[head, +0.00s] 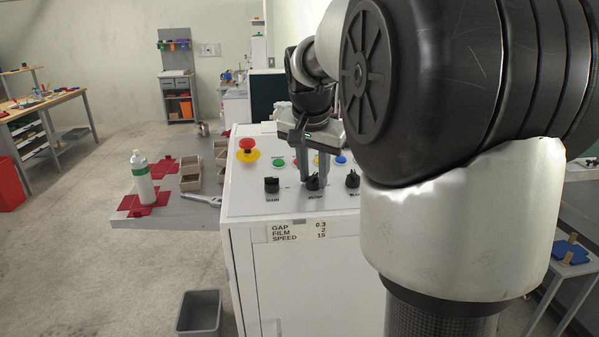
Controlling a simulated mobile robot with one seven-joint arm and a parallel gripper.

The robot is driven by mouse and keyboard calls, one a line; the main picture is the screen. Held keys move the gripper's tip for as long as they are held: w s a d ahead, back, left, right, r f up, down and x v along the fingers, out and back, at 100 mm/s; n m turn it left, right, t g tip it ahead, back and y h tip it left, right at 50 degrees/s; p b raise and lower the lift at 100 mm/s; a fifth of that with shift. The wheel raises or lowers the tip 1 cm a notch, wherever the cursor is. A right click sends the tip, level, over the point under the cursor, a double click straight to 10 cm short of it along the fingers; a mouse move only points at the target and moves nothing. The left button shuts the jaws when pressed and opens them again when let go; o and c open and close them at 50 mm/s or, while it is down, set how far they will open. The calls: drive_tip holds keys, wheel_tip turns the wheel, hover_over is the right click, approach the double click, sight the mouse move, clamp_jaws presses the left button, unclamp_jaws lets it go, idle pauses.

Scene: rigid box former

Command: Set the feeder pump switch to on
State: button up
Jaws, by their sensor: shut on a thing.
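A white control cabinet (290,245) carries a row of black rotary switches on its sloped top.
A red emergency stop (246,144) on a yellow base and a green button (278,163) sit behind the switches. A blue button (341,160) is close right of my gripper. A grey table (180,213) holds a white bottle (142,178) and bins. My arm hides the right side.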

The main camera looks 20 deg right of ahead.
drive_tip(key=m, duration=0.5)
drive_tip(key=shift+m+g+p, duration=0.3)
drive_tip(key=shift+m+g, duration=0.1)
drive_tip(key=m+g+p, duration=0.1)
drive_tip(key=m, duration=0.4)
drive_tip(key=shift+w, duration=0.1)
drive_tip(key=shift+m, duration=0.4)
drive_tip(key=o, duration=1)
drive_tip(key=shift+r, duration=0.1)
drive_tip(key=p+v, duration=0.1)
drive_tip(key=v, duration=1.6)
drive_tip(key=shift+a, duration=0.4)
